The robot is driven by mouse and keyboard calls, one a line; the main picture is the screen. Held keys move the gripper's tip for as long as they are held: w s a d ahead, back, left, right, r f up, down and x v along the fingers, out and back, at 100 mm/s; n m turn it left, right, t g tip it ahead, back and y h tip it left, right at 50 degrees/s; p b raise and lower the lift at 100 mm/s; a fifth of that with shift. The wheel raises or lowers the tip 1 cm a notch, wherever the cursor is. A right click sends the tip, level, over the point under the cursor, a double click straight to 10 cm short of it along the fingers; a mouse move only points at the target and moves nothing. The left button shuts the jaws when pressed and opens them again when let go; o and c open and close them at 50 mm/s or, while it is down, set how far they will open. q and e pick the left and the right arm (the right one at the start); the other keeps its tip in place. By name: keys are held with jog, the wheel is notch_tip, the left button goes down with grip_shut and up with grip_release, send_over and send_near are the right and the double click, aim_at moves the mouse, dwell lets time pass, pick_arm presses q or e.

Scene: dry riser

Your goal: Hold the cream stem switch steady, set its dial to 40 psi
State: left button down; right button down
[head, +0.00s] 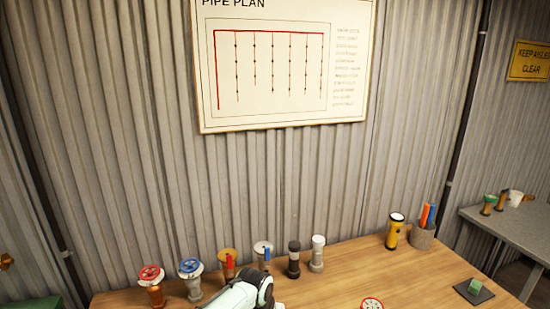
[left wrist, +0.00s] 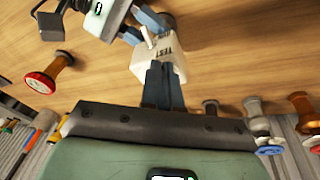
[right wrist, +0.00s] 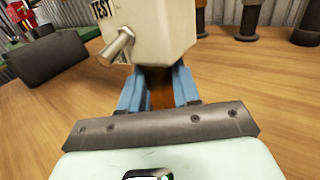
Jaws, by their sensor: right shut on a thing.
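The cream stem switch (left wrist: 160,58), a boxy body marked TEST with a short pale stem, is held above the wooden table. In the right wrist view the switch (right wrist: 155,28) fills the top middle, its stem pointing down-left. My right gripper (right wrist: 160,85) is shut on it, with blue fingers a little apart. In the left wrist view my right gripper (left wrist: 142,25) comes in from the top left. My left gripper (left wrist: 163,68) has its fingers together at the near edge of the switch; its tips are partly hidden. The dial and its reading are not visible.
Several valves and fittings, including a red-wheeled one (head: 152,286) and a blue-wheeled one (head: 191,278), line the back of the table. A yellow torch (head: 394,231), pen cup (head: 423,238) and dark pad (head: 474,292) stand at the right. A red-topped fitting (head: 371,303) stands at the front.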

pick_arm(q)
jog(key=shift+s, duration=0.3)
jog(key=shift+r, duration=0.2)
jog(key=shift+w+v, duration=0.2)
jog(key=shift+v, duration=0.7)
jog(key=shift+w+v, duration=0.2)
jog(key=shift+v, duration=0.75)
jog(key=shift+w+v, duration=0.2)
jog(key=shift+v, duration=0.7)
jog(key=shift+d+r, duration=0.1)
jog(key=shift+r, duration=0.05)
jog(key=shift+s+a+x, duration=0.1)
jog(key=shift+a+x, duration=0.05)
jog(key=shift+x, duration=0.85)
jog(key=shift+s+a+x, duration=0.15)
jog(key=shift+x, duration=0.85)
jog(key=shift+s+a+x, duration=0.1)
jog(key=shift+x, duration=0.95)
jog(key=shift+d, duration=0.2)
jog(key=shift+s, duration=0.1)
